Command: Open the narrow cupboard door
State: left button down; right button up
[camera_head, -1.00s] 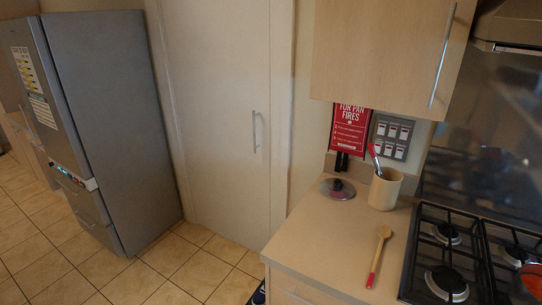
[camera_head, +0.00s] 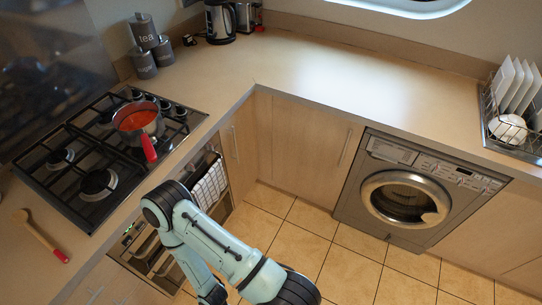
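A narrow pale wood cupboard door (camera_head: 243,150) is under the worktop in the inner corner, between the oven and a wider door. It appears shut, with a thin upright metal handle (camera_head: 235,142). The wider wood door (camera_head: 300,150) to its right is also shut, with a handle (camera_head: 345,146) near its right edge. One of my arms crosses the lower left, in front of the oven and below the narrow door. Its gripper is out of the picture, and I see no other gripper.
The oven (camera_head: 150,250) has a checked towel (camera_head: 209,184) on its front. The hob (camera_head: 100,150) above holds a red-filled pan (camera_head: 138,120). A washing machine (camera_head: 415,190) stands right of the wider door. The tiled floor (camera_head: 295,235) before the doors is clear.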

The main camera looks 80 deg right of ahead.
aim_at(244, 158)
jog(key=z, duration=2.4)
